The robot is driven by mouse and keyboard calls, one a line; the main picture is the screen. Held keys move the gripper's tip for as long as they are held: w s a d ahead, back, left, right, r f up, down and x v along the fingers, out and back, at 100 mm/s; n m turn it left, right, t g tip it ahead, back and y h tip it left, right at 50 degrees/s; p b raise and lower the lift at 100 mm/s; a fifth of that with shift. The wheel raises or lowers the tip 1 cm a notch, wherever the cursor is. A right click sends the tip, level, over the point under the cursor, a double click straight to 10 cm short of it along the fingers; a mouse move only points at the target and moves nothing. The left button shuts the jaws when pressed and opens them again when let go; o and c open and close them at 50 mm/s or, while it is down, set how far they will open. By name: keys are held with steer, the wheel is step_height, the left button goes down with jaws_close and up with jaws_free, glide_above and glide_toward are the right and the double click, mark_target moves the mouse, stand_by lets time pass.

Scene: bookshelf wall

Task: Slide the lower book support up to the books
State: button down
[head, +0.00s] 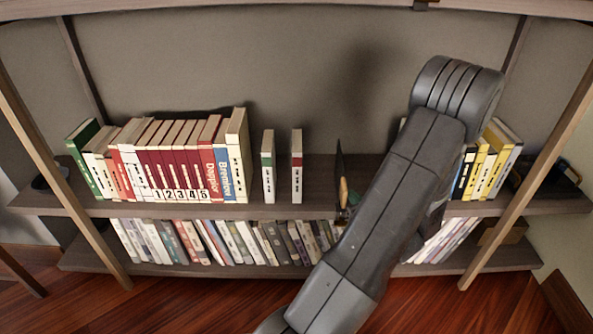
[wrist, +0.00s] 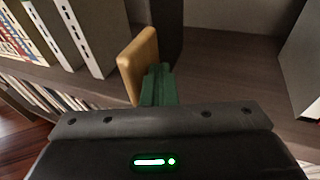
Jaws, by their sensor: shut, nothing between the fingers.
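The book support stands upright on the middle shelf in the head view, a thin dark plate (head: 340,165) with a tan wooden block (head: 343,192) low on it. In the wrist view the tan block (wrist: 138,65) is close ahead, with a dark upright part (wrist: 168,30) behind it. My gripper (wrist: 158,85) is shut and empty, its green fingers at the right side of the block; I cannot tell if they touch. In the head view my arm hides most of it. Two slim upright books (head: 268,166) (head: 297,166) stand left of the support, with a gap between.
A long row of books (head: 170,160) fills the left of the same shelf (head: 230,208). More books (head: 490,160) stand at the right, partly behind my arm. Another row (head: 235,242) stands on the shelf below. A dark item (head: 425,4) shows at the top shelf edge.

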steer(key=shift+a+b, duration=0.3)
steer(key=shift+a, duration=0.95)
steer(key=a+b, duration=0.2)
steer(key=a, duration=0.4)
steer(key=shift+a, duration=0.4)
steer(key=shift+a+b, duration=1.45)
steer(key=shift+a, duration=2.05)
